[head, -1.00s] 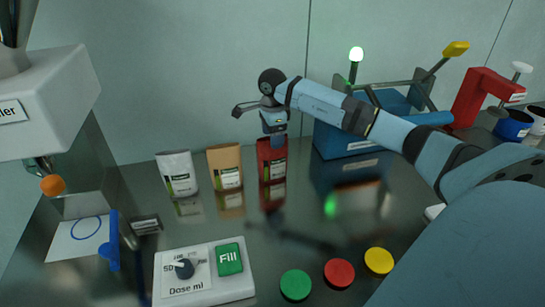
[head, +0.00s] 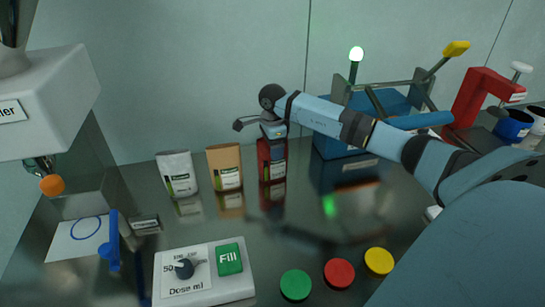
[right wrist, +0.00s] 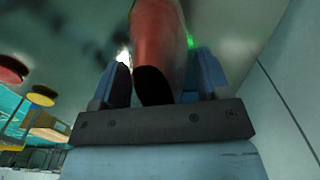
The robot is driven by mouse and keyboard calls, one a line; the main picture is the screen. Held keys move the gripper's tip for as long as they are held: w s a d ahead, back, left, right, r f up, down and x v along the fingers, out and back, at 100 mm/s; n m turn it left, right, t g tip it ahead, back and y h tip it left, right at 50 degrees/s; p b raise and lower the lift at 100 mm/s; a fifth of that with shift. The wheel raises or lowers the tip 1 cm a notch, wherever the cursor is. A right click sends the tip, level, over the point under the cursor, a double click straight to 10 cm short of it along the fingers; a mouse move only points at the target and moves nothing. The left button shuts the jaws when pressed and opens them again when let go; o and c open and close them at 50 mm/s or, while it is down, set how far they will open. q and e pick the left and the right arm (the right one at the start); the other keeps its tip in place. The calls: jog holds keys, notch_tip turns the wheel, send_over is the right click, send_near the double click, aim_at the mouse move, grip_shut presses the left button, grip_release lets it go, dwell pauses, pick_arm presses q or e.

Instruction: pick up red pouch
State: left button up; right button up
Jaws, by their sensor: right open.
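The red pouch (head: 272,168) stands upright on the dark shiny counter, at the right end of a row of pouches. My right gripper (head: 272,142) points down over it from above, and its fingers overlap the pouch's upper part. In the right wrist view the red pouch (right wrist: 158,45) lies between the two blue fingers of the open gripper (right wrist: 162,78). A gap shows at the left finger; contact on the right cannot be told. My left gripper is not in view.
A tan pouch (head: 225,168) and a white pouch (head: 177,174) stand close by to the left. A blue machine (head: 333,142) stands to the right. A dosing panel (head: 205,278) and green (head: 295,285), red (head: 339,273) and yellow (head: 379,261) buttons lie in front.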

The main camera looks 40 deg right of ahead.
grip_shut()
dwell(0.4)
